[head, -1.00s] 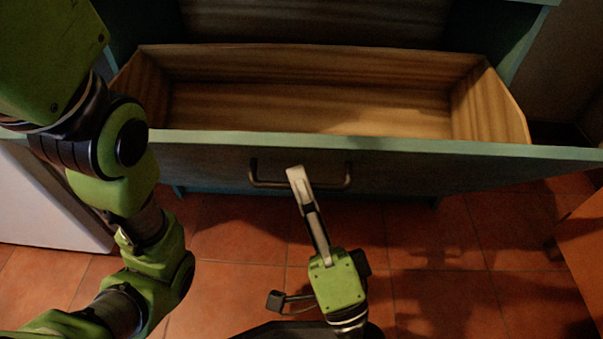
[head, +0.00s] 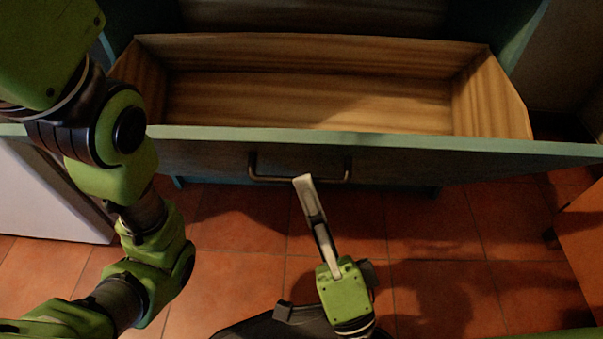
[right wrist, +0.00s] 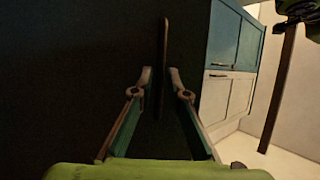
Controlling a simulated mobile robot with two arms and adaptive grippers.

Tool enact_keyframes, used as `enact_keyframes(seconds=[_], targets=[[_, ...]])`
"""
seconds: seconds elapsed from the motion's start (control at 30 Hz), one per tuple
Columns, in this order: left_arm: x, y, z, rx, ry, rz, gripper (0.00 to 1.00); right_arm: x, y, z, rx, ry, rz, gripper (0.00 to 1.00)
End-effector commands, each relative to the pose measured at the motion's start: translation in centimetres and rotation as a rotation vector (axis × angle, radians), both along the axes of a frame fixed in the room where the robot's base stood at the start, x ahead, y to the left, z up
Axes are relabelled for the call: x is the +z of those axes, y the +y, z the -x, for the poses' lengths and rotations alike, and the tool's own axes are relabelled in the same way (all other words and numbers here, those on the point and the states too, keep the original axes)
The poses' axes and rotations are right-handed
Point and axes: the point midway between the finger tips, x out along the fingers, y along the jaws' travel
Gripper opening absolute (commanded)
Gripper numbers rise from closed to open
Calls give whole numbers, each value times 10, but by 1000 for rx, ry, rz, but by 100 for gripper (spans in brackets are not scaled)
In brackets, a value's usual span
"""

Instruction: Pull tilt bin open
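The tilt bin (head: 420,141) is tipped out from the teal cabinet, with its wooden inside showing and empty. Its dark bar handle (head: 262,178) is on the front panel. My right gripper (head: 304,181) reaches up from below, with its tips at the handle's bar in the head view. In the right wrist view my right gripper (right wrist: 161,76) has its fingers apart, with the handle (right wrist: 163,50) showing between them and a gap on each side. Whether the bar is still inside the fingers or just ahead of them is hard to tell. My left arm shows at the left; its gripper is out of view.
A white cabinet (head: 45,190) stands at the left and an orange-brown surface (head: 580,235) at the right. The tiled floor (head: 240,225) below the bin is clear. Blue and white cupboards (right wrist: 227,75) show in the right wrist view.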

Motion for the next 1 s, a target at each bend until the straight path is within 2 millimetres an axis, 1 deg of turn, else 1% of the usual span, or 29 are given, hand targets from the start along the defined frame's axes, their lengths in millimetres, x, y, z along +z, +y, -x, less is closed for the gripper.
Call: enact_keyframes(seconds=[0.03, 0.1, 0.2, 0.3, 0.43, 1.0], targets=[[0, 0, 0, 0, -1, -1, 40, -7, -3, 7, 2, 5, 4, 15], [0, 0, 0, 0, -1, -1, 40, -12, -6, 17, 3, 4, 4, 15], [0, 0, 0, 0, -1, -1, 40, -19, -11, 27, 1, 4, 4, 15], [0, 0, 0, 0, -1, -1, 40, -22, -14, 32, 2, 3, 1, 15], [0, 0, 1, 0, -1, -1, 40, -23, -15, 35, 0, 1, -1, 15], [0, 0, 1, 0, -1, -1, 40, -23, -14, 35, 0, 1, -1, 15]])
